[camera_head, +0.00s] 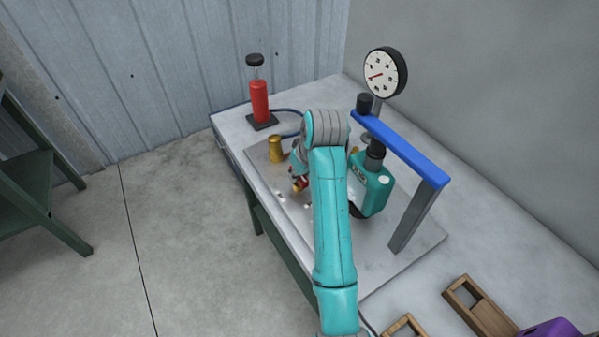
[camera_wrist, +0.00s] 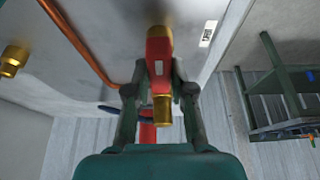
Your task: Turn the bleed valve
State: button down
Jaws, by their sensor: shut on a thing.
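The bleed valve shows in the wrist view as a red body (camera_wrist: 159,52) with brass ends, and in the head view as a small red and brass part (camera_head: 299,184) low beside the teal unit. My gripper (camera_wrist: 159,76) is shut on the red part, with one finger on each side of it. The lower brass end hangs between the fingers. In the head view my teal arm covers much of the area around the valve, and the fingertips are hard to make out.
A teal unit (camera_head: 371,188) stands right of my arm, under a blue bar (camera_head: 405,149) on a grey post. A gauge (camera_head: 385,73), a red cylinder (camera_head: 260,101) and a brass piece (camera_head: 276,149) stand nearby. A copper pipe (camera_wrist: 82,45) runs close to the valve. Wooden trays (camera_head: 480,303) lie at lower right.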

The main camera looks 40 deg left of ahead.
dwell(0.4)
jog(key=c, duration=1)
grip_release()
